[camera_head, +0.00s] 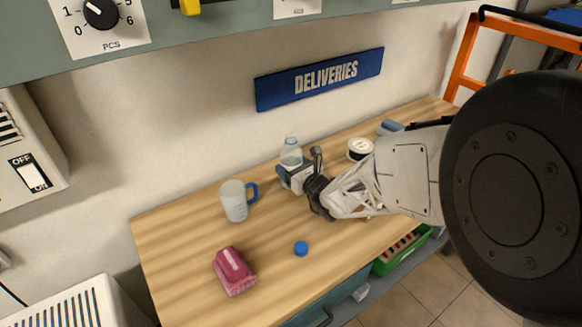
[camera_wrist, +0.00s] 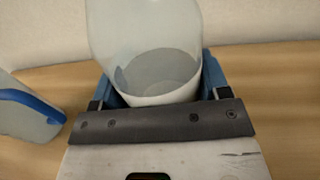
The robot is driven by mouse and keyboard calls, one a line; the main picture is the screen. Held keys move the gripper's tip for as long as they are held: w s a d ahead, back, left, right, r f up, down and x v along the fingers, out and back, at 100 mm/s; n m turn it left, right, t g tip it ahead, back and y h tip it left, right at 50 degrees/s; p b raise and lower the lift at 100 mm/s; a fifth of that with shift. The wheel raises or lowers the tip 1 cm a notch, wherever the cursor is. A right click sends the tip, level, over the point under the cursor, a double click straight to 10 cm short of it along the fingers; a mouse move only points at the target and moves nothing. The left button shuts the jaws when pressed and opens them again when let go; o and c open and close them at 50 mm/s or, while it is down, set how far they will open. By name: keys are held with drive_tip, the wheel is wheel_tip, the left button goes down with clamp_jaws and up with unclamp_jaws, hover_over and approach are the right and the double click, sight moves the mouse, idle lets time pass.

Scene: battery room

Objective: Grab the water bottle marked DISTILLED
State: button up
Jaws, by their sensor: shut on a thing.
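A clear bottle (camera_head: 291,152) stands upright near the back of the wooden table, against the wall side. My gripper (camera_head: 296,176) is shut around its lower part. In the wrist view the bottle (camera_wrist: 145,45) sits between the blue finger pads of my gripper (camera_wrist: 155,92), with a pale base and water-like contents low inside. No DISTILLED marking is readable in either view. A blue cap (camera_head: 301,249) lies on the table in front. I cannot tell whether the bottle touches the table.
A jug with a blue handle (camera_head: 236,201) stands left of the bottle; it also shows in the wrist view (camera_wrist: 28,110). A pink object (camera_head: 234,271) lies at the front left. A white round dial-like item (camera_head: 360,149) is right. The wooden table (camera_head: 180,240) has free room at left.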

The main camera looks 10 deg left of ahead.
sight(291, 158)
drive_tip(key=shift+r, duration=0.2)
drive_tip(key=shift+r, duration=1.35)
drive_tip(key=s+d, duration=0.3)
drive_tip(key=s, duration=0.4)
drive_tip(key=s+d+r, duration=0.1)
drive_tip(key=s+d, duration=0.2)
drive_tip(key=s, duration=0.4)
drive_tip(key=shift+d+r, duration=0.3)
drive_tip(key=shift+d, duration=0.1)
drive_tip(key=shift+s, duration=0.2)
drive_tip(key=shift+r, duration=0.1)
